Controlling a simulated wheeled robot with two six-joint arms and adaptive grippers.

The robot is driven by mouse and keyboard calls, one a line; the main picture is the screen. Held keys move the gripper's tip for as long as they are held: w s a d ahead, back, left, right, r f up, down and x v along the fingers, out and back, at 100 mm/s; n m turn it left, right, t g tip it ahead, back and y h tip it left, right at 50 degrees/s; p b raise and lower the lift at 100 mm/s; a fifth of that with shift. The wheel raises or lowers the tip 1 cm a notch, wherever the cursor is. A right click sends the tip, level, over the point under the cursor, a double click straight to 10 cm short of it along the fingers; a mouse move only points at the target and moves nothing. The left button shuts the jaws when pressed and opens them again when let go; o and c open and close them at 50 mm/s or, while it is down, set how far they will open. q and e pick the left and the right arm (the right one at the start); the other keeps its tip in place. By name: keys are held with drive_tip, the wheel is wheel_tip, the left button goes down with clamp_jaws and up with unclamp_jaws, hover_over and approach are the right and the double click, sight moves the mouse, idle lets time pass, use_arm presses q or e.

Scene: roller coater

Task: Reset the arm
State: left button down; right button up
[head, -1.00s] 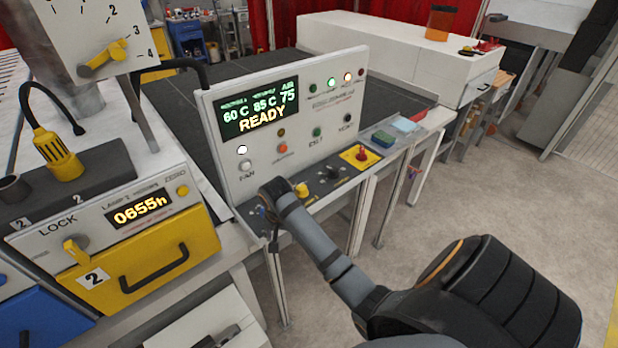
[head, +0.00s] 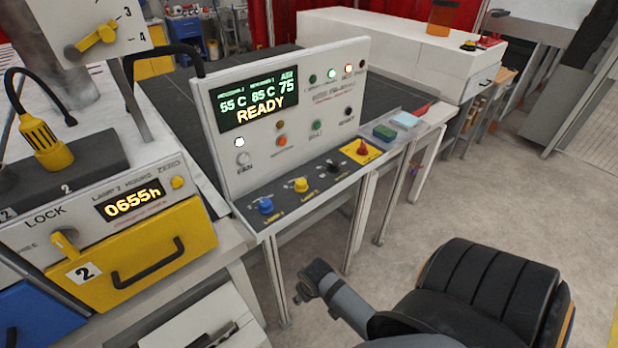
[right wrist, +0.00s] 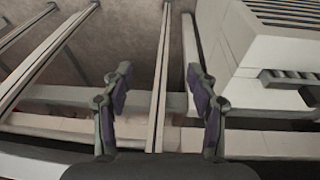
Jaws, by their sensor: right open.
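My right gripper (head: 314,281) hangs in free air in front of and below the control panel (head: 292,140), apart from it. In the right wrist view its two fingers (right wrist: 157,88) are spread wide with nothing between them. The panel's display reads 55 C, 85 C, 75 and READY. On its sloping ledge are a blue knob (head: 266,206), a yellow knob (head: 301,185), a black knob (head: 332,165) and a red knob on a yellow plate (head: 363,148), all uncovered. My left gripper is not in view.
A yellow drawer unit (head: 135,250) with a counter reading 0655h stands at left, beside a blue drawer (head: 35,318). Metal legs (head: 275,280) stand near my gripper.

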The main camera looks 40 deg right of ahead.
drive_tip(key=shift+s+f, duration=0.2)
drive_tip(key=shift+f, duration=0.25)
drive_tip(key=s+d+f+g+b, duration=0.1)
drive_tip(key=s+f+b, duration=0.25)
drive_tip(key=f, duration=0.85)
drive_tip(key=s+d+f+b, duration=0.1)
drive_tip(key=s+f+b, duration=0.3)
drive_tip(key=f, duration=0.9)
drive_tip(key=s+f+b, duration=0.2)
drive_tip(key=s+f, duration=1.1)
drive_tip(key=s, duration=0.3)
drive_tip(key=shift+s+f+n+g, duration=0.25)
drive_tip(key=shift+s+n+g, duration=0.05)
